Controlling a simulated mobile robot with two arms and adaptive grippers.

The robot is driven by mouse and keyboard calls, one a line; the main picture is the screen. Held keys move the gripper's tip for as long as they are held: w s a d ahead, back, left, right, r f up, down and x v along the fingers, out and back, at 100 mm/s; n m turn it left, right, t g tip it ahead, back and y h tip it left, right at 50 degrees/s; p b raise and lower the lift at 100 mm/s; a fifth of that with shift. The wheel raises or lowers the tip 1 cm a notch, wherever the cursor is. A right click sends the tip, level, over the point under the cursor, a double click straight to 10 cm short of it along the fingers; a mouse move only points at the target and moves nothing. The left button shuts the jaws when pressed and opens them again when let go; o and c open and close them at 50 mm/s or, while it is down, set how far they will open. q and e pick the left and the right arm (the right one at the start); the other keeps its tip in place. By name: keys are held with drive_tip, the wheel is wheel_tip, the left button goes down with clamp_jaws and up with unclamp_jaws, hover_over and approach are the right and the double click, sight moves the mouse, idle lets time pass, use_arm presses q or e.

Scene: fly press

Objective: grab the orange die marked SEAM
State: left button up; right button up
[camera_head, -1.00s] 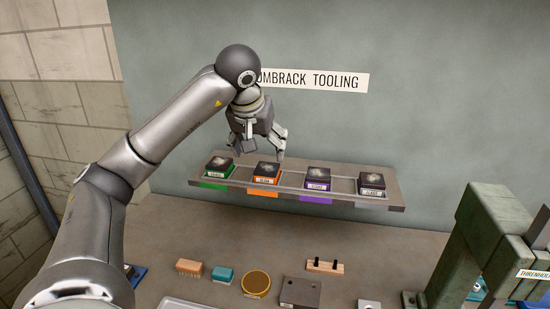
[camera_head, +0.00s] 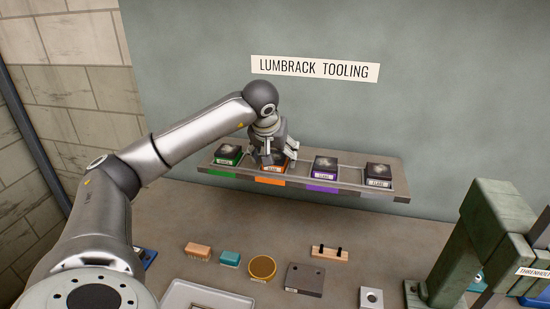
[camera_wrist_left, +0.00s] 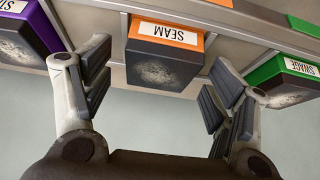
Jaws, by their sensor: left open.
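The orange die marked SEAM (camera_wrist_left: 166,52) sits on the wall shelf, a dark block with an orange label edge. In the left wrist view it lies between the two open fingers of my left gripper (camera_wrist_left: 160,95), with a gap showing on both sides. In the head view my left gripper (camera_head: 273,158) is at the orange die (camera_head: 271,169) and hides much of it. The gripper is open and empty. My right gripper is not in view.
The green die (camera_head: 229,154) stands left of the orange one, the purple die (camera_head: 324,167) and a grey one (camera_head: 377,175) to its right, all on the shelf (camera_head: 400,188).

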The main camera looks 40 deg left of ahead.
use_arm(q)
drive_tip(key=shift+w+f, duration=0.1)
drive_tip(key=shift+f, duration=0.05)
drive_tip(key=c, duration=1.7)
drive_tip(key=shift+r, duration=0.2)
